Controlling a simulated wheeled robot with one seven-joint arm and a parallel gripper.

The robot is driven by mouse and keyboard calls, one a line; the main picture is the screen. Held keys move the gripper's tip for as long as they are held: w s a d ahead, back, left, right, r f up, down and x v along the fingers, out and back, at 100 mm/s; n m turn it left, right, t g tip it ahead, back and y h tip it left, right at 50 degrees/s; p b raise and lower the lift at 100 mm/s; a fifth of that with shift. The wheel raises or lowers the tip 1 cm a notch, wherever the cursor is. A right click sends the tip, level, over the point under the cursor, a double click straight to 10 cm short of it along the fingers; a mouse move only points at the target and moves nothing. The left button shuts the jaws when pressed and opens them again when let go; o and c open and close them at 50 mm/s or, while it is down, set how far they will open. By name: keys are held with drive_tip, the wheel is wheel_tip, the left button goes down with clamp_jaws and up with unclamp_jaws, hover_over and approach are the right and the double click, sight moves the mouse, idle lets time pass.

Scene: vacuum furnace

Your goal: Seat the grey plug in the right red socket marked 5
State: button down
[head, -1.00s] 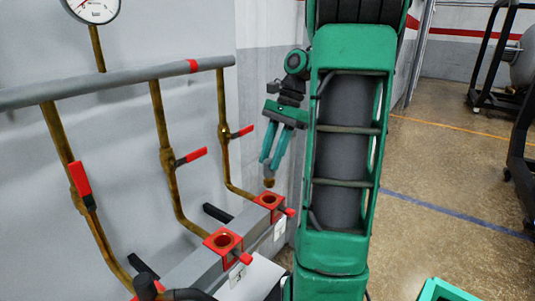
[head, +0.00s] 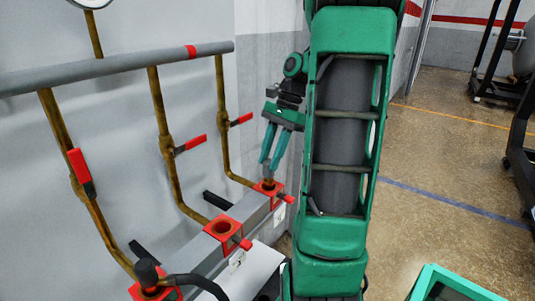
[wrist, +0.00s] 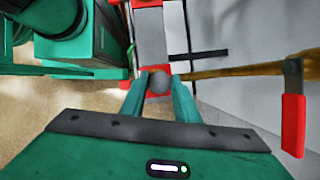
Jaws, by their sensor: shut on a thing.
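My gripper (head: 269,163) is shut on the grey plug (wrist: 159,82), whose round grey top shows between the fingers in the wrist view. In the head view the plug's brass-coloured lower part is at the right red socket (head: 278,194), the far one on the grey rail. The plug's tip meets or overlaps the socket opening; I cannot tell how deep it is. The fingers point down and slightly left. The socket's number cannot be read. In the wrist view, parts of the red socket (wrist: 125,84) show beside and behind the plug.
The middle red socket (head: 222,229) is empty. A black plug with a cable (head: 147,273) sits in the near red socket. Brass pipes (head: 166,147) with red-handled valves (head: 191,144) run down the wall at left. Open floor (head: 440,165) lies to the right.

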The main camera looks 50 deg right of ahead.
drive_tip(key=shift+f, duration=2.1)
drive_tip(key=shift+s+f, duration=0.15)
drive_tip(key=shift+f, duration=0.1)
drive_tip(key=c, duration=1.3)
unclamp_jaws()
drive_tip(key=v, duration=1)
drive_tip(key=shift+r, duration=0.35)
